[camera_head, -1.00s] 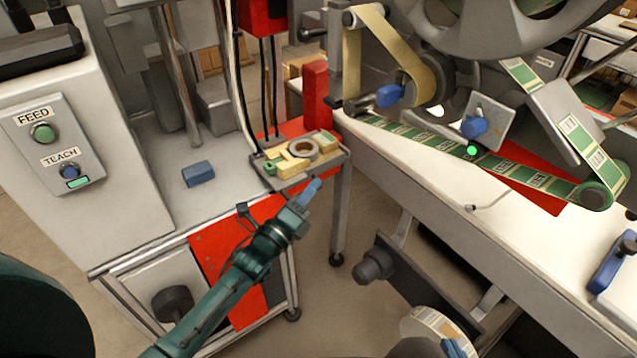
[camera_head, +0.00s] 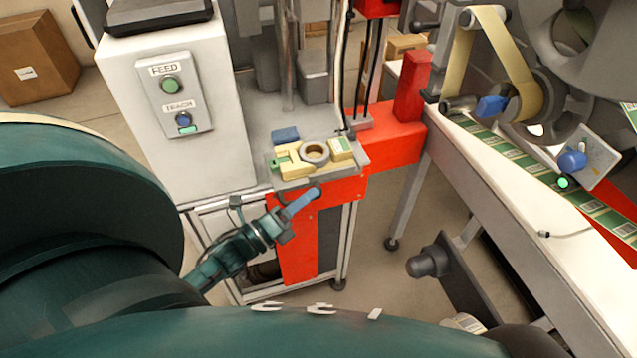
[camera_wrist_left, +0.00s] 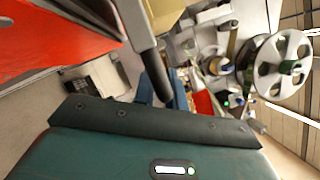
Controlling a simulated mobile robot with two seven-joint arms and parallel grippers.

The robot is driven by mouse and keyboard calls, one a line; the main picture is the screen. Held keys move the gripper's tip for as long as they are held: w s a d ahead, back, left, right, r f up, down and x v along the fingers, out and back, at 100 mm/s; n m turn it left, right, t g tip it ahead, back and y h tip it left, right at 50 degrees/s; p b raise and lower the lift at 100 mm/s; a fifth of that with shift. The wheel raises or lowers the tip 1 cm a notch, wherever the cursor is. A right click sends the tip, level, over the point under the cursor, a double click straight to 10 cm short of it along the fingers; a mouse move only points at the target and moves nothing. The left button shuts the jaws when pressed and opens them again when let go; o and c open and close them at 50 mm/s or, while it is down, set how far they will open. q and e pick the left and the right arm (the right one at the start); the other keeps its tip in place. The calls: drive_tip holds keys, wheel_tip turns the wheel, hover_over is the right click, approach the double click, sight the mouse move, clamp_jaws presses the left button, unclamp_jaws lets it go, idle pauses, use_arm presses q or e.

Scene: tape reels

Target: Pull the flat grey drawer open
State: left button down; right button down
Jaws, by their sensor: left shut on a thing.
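The flat grey drawer (camera_head: 345,181) is a shallow tray at the front of the machine cabinet, with a tape ring and pale yellow blocks on it. My left gripper (camera_head: 303,202) reaches its front edge from below left, its blue fingers shut at the handle. In the left wrist view a dark grey bar, seemingly the handle (camera_wrist_left: 152,65), runs down between the blue fingers of the left gripper (camera_wrist_left: 163,92). The fingers hide much of the grip, and I cannot tell how far the drawer is out. My right gripper is not in view.
A white cabinet with FEED and TEACH buttons (camera_head: 176,95) stands left of the drawer. A blue block (camera_head: 286,134) lies behind it. A red column (camera_head: 412,85) and a long white table (camera_head: 510,190) are to the right. Open floor (camera_head: 375,290) lies between.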

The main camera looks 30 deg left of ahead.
use_arm(q)
drive_tip(key=shift+r, duration=0.25)
drive_tip(key=c, duration=1.5)
unclamp_jaws()
drive_tip(key=shift+f, duration=0.15)
drive_tip(key=shift+s, duration=0.15)
drive_tip(key=b+v, duration=0.1)
drive_tip(key=v, duration=1.2)
